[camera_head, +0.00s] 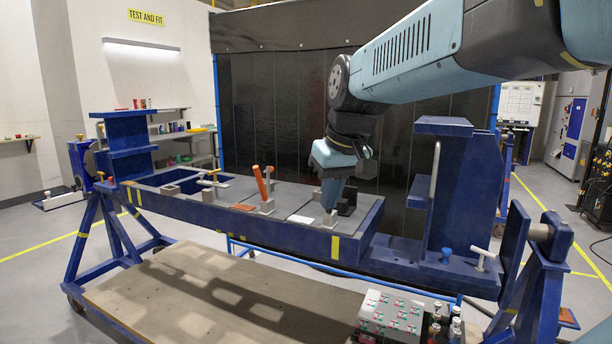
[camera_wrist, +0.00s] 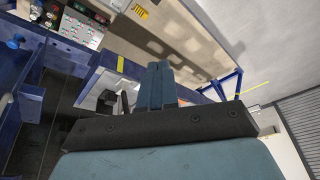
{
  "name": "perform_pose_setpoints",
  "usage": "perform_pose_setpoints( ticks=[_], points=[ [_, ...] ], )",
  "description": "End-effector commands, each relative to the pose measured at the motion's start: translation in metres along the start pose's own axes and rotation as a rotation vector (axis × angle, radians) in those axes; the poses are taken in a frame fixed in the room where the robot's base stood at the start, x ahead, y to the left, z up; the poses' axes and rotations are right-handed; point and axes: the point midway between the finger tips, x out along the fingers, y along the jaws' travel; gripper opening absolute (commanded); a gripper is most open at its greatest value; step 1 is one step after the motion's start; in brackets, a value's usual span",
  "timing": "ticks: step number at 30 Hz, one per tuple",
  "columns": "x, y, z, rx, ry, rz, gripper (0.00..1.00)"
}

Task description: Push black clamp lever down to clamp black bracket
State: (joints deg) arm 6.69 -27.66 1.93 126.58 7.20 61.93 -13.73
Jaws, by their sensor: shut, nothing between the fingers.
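My gripper (camera_head: 331,205) is shut and empty, pointing down at the right part of the blue jig frame (camera_head: 278,240). In the wrist view its two fingers (camera_wrist: 158,66) lie together. A black upright part (camera_head: 350,196), which looks like the black clamp lever, stands just right of the fingers in the head view. It also shows left of the fingers in the wrist view (camera_wrist: 124,104). A grey clamp block (camera_head: 330,219) sits below the fingertips. Whether the fingers touch the lever, I cannot tell. The black bracket cannot be told apart from the lever here.
An orange lever (camera_head: 261,182) stands raised on its clamp, left of my gripper. An orange plate (camera_head: 243,207) and a white plate (camera_head: 300,219) lie on the jig. A tall blue post (camera_head: 442,190) with a grey handle rises at the right.

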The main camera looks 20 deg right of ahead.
Motion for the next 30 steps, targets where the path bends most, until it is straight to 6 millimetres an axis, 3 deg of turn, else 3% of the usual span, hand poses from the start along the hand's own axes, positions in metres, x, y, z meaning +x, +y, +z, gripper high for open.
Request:
perform_pose_setpoints(
  ticks=[3, 15, 24, 30],
  points=[
    [-0.004, 0.015, -0.039, -0.034, -0.043, -0.04, 0.0],
    [0.002, 0.079, -0.155, -0.181, -0.124, -0.221, 0.0],
    [0.027, 0.149, -0.224, -0.306, -0.124, -0.381, 0.0],
    [0.048, 0.198, -0.254, -0.389, -0.095, -0.48, 0.0]
  ],
)
